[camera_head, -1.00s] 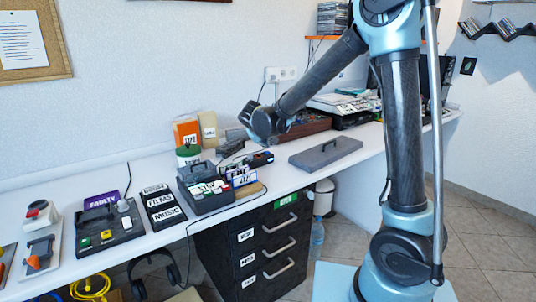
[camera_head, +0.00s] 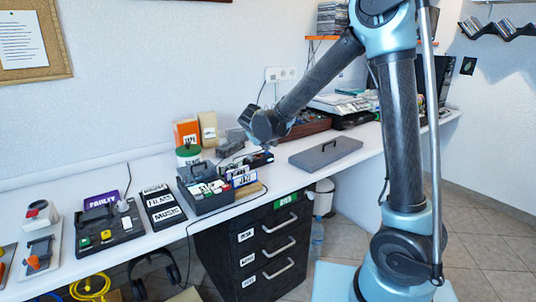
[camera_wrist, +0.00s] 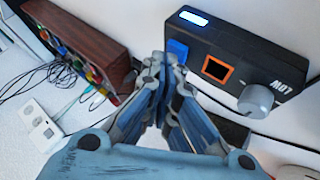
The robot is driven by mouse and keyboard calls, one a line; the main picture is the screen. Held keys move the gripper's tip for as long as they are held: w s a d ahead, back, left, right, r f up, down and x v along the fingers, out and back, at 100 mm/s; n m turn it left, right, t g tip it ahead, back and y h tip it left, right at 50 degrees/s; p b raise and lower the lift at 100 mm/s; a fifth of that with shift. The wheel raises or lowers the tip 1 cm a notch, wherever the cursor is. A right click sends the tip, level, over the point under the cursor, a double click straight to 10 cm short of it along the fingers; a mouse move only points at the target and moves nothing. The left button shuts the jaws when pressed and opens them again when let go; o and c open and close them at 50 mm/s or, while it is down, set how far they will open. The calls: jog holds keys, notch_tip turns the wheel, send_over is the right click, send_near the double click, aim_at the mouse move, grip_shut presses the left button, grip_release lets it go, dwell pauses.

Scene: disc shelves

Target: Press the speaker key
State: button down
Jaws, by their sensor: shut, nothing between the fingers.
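No label names any of these as the speaker key. My gripper (camera_wrist: 166,62) is shut and empty. Its fingertips are right by the blue key and cover part of its lower left; I cannot tell whether they touch it. In the head view my wrist hangs over the black box (camera_head: 262,159) on the desk.
A brown wooden box (camera_wrist: 85,35) with coloured plugs and cables lies left of the gripper in the wrist view. A white socket panel (camera_wrist: 40,126) is below it. In the head view, a dark card tray (camera_head: 207,199) and a grey lid (camera_head: 326,152) flank the black box.

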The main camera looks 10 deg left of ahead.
dwell(0.4)
jog(key=shift+r, duration=0.65)
notch_tip(320, 180, up, 6)
dwell(0.7)
